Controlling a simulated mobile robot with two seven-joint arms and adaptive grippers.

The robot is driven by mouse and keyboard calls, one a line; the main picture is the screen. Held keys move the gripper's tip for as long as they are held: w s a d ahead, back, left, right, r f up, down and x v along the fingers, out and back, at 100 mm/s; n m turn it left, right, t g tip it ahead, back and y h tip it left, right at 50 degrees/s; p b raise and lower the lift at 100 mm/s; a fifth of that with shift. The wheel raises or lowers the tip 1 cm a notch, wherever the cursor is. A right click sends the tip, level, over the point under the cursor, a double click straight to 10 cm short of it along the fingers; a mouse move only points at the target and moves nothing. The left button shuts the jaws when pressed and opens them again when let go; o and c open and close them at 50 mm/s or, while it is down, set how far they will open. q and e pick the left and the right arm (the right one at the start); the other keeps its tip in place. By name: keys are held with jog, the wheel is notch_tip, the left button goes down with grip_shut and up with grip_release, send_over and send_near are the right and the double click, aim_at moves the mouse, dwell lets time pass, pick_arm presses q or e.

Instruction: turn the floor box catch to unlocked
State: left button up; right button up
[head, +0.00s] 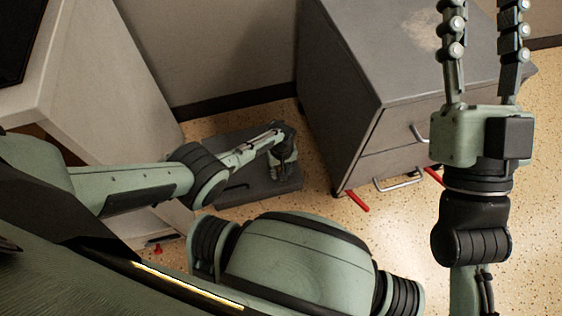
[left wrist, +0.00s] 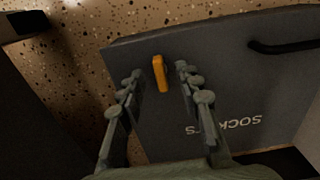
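The dark grey floor box (head: 262,191) lies low on the floor between the desk and the drawer cabinet. In the left wrist view its lid (left wrist: 225,80) carries upside-down lettering, "SOCK…S", partly hidden by a finger. The orange catch (left wrist: 160,73) is a short bar near the lid's edge, pointing nearly up and down in the picture. My left gripper (left wrist: 157,76) is open, one finger on each side of the catch, with gaps visible. In the head view my left gripper (head: 284,158) is over the box and hides the catch. My right gripper (head: 483,12) is open, empty and raised.
A black handle (left wrist: 285,47) stands on the lid to the right of the catch. The grey drawer cabinet (head: 370,110) is close to the right of the box. A white desk side (head: 110,85) stands to the left.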

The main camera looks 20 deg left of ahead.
pick_arm(q)
notch_tip(320, 180, up, 12)
jog(key=shift+f, duration=0.25)
dwell(0.6)
